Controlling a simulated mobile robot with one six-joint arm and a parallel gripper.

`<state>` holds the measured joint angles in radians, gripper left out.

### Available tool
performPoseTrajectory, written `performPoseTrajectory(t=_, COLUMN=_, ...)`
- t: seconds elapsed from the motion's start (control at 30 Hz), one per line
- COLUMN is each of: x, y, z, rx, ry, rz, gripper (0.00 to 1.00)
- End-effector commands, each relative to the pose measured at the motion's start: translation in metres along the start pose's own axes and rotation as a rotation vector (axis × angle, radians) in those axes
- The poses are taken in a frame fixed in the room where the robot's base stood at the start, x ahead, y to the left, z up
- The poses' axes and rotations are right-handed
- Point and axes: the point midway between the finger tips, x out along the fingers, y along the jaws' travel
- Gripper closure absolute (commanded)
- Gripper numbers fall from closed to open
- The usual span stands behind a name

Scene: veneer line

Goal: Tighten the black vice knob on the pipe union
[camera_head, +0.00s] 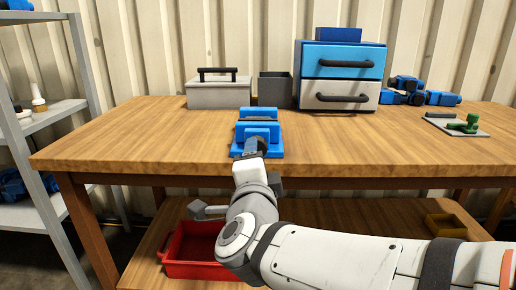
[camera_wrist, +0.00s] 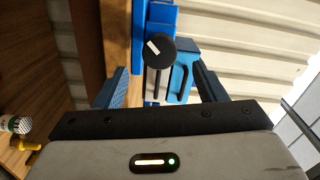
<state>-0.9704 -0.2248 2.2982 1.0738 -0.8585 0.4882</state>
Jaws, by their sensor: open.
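The blue vice (camera_head: 268,133) stands at the front edge of the wooden bench, in the middle of the head view. My gripper (camera_wrist: 160,78) is open, with one finger on each side of the knob, and a gap shows on both sides. In the head view my gripper (camera_head: 253,148) is at the front of the vice and covers part of it. I cannot make out a pipe union in the vice.
On the bench (camera_head: 130,140) stand a grey toolbox (camera_head: 218,95), a dark bin (camera_head: 275,90), a blue and grey drawer cabinet (camera_head: 340,60) and blue fittings (camera_head: 405,90). A grey plate (camera_head: 440,122) bears a green part. A red crate (camera_head: 195,265) sits below. Shelving stands left.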

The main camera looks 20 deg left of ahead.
Motion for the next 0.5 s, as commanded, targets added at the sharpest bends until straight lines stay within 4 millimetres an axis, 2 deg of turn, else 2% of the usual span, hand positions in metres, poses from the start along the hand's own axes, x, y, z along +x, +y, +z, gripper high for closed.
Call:
performPoseTrajectory(t=0.13, x=-0.001, y=-0.007, z=0.021, rx=-0.115, ry=-0.1, rz=-0.036, gripper=0.35)
performPoseTrajectory(t=0.27, x=-0.009, y=-0.012, z=0.063, rx=-0.366, ry=-0.296, rz=-0.107, gripper=0.35)
performPoseTrajectory(t=0.4, x=-0.028, y=0.001, z=0.109, rx=-0.714, ry=-0.529, rz=-0.188, gripper=0.35)
performPoseTrajectory(t=0.5, x=-0.044, y=0.021, z=0.131, rx=-0.978, ry=-0.681, rz=-0.24, gripper=0.35)
